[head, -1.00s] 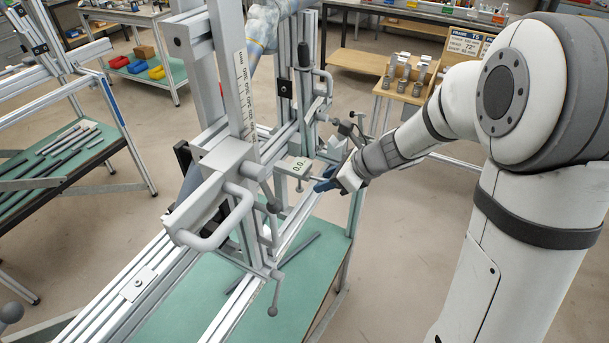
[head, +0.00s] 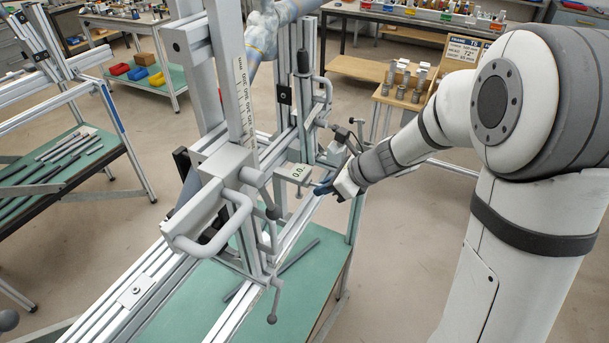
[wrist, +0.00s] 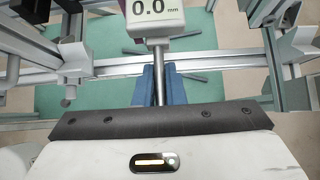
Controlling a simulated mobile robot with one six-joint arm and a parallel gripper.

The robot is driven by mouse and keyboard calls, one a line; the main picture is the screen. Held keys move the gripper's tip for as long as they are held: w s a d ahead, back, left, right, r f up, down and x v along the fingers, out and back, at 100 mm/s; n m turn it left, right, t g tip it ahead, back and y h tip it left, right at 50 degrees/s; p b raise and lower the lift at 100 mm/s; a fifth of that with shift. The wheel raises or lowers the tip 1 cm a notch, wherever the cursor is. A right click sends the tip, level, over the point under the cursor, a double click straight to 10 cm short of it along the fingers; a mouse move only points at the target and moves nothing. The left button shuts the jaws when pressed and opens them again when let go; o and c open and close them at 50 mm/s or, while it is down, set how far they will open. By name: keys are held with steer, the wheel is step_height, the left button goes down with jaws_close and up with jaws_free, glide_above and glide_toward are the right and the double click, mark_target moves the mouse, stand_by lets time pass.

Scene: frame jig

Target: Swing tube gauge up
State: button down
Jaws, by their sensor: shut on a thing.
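The tube gauge (head: 294,173) is a pale grey box with a display reading 0.0 mm, mounted on the frame jig in the middle of the head view. It also shows at the top of the wrist view (wrist: 152,14), with a thin metal rod (wrist: 158,75) running from it toward me. My gripper (head: 322,188) comes from the right, and its blue fingers also show in the wrist view (wrist: 158,88). They are shut on the rod, one finger on each side. The gauge's far side and its pivot are hidden.
The jig's upright posts (head: 226,75), a grey looped handle (head: 212,240) and a black-topped lever (head: 303,60) stand close around the gauge. A green bench top (head: 180,305) lies below with a loose dark bar. A small wooden stand (head: 405,95) is behind my arm.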

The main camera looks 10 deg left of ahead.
mark_target(307, 176)
steer(key=shift+w+a+r+p, duration=0.1)
steer(key=shift+a+r+p, duration=0.1)
steer(key=shift+r+p, duration=0.95)
steer(key=shift+r, duration=0.15)
steer(key=shift+w+a+r+p, duration=0.1)
steer(key=shift+a+r+p, duration=0.1)
steer(key=shift+r+p, duration=0.55)
steer(key=shift+a+r, duration=0.15)
steer(key=shift+r, duration=0.2)
steer(key=shift+w+a+r+p, duration=0.15)
steer(key=shift+a+r+p, duration=0.15)
steer(key=shift+r+p, duration=0.45)
steer(key=shift+a+r+p, duration=0.25)
steer(key=shift+p, duration=0.05)
steer(key=shift+w+r, duration=0.1)
